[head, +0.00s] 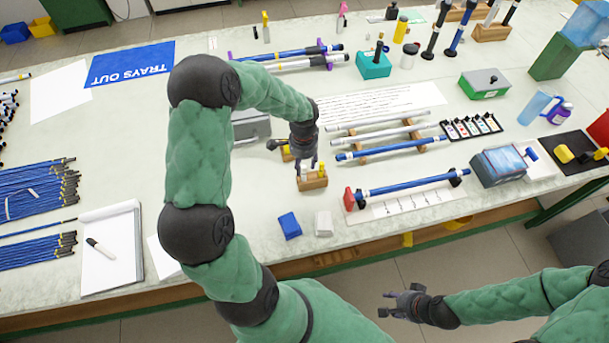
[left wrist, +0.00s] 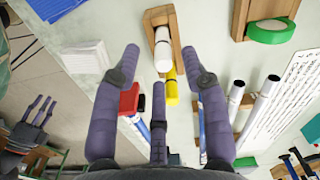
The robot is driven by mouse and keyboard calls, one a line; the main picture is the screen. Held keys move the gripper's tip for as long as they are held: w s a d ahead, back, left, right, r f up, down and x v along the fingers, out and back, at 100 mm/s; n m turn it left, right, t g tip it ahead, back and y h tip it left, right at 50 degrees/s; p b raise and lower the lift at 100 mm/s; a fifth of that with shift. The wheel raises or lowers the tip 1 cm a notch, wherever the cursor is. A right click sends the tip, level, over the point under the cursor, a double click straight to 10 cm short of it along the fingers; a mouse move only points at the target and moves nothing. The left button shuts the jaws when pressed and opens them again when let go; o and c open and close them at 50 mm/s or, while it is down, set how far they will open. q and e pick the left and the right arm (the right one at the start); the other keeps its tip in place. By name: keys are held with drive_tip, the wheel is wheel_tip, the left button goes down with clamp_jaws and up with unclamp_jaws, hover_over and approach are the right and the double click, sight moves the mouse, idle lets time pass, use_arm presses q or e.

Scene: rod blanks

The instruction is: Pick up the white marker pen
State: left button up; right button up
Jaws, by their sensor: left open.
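A wooden block holder (head: 313,184) stands near the table's front, with a white marker pen (left wrist: 163,52) and a yellow one (left wrist: 171,88) upright in it. My left gripper (head: 305,160) is open and empty just above this holder. In the left wrist view, its fingers (left wrist: 160,75) are spread, with the white pen's end between and beyond them; I see no contact. Another white pen with a black part (head: 100,248) lies on the notepad (head: 125,230) at the left. My right gripper (head: 392,303) is open and empty, low at the front, off the table.
Green tape (left wrist: 270,31) sits by another wooden piece.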

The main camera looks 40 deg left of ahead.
sight(304, 171)
use_arm(q)
drive_tip(key=shift+w+a+f+b, duration=0.1)
drive_tip(key=shift+f+b, duration=0.2)
drive_tip(key=shift+f, duration=1.05)
drive_tip(key=shift+w+f+b, duration=0.1)
drive_tip(key=shift+f+b, duration=0.15)
drive_tip(key=shift+f, duration=1.1)
drive_tip(key=shift+c, duration=0.3)
clamp_jaws()
